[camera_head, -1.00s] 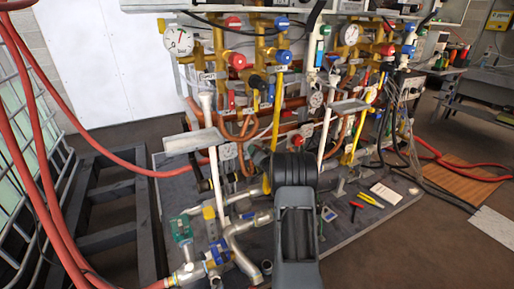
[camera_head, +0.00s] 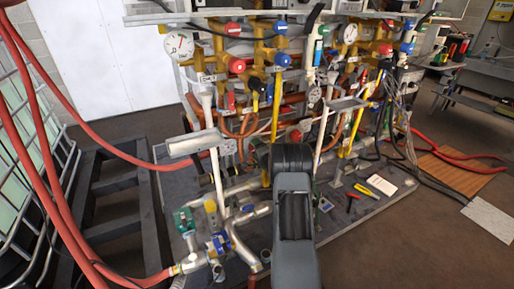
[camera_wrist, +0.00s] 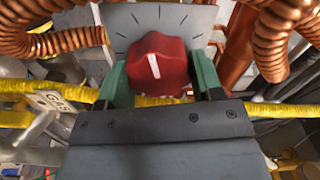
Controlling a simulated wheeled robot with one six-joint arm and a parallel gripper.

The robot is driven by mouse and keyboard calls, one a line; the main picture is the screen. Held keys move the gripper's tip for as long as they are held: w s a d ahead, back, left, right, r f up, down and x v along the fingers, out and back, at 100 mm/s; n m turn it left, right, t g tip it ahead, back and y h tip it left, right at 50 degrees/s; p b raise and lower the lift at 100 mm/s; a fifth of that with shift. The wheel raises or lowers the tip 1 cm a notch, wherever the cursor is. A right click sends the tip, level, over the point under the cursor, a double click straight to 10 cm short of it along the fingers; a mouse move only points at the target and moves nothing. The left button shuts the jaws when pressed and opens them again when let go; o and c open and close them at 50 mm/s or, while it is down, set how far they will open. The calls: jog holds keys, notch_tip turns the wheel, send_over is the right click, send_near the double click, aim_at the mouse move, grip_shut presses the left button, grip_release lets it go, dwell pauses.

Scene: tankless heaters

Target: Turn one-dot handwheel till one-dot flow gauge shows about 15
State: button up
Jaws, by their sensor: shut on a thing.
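In the wrist view a red handwheel (camera_wrist: 157,64) with a white pointer line stands before a pale plate (camera_wrist: 192,18) marked with dark ticks. The pointer leans slightly left of straight up. My gripper (camera_wrist: 160,76) has green fingers on both sides of the handwheel and is shut on it. I cannot make out a dot mark on it. In the head view my own arm hides the gripper and this handwheel. A round white gauge (camera_head: 179,44) hangs at upper left with a red needle. Its numbers are too small to read, and I cannot tell whether it is the one-dot gauge.
Copper corrugated pipes (camera_wrist: 60,40) and yellow pipes (camera_wrist: 50,118) crowd around the gripper. A metal pipe assembly with a green valve (camera_head: 185,221) stands at front left. Red hoses (camera_head: 45,190) run down the left side. Floor at the right front is clear.

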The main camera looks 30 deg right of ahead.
jog(key=shift+m, duration=0.3)
jog(key=o, duration=0.7)
jog(key=shift+c, duration=0.2)
jog(key=s+a+p, duration=0.1)
jog(key=s+a, duration=0.1)
jog(key=s, duration=1.1)
jog(key=shift+s+p, duration=0.35)
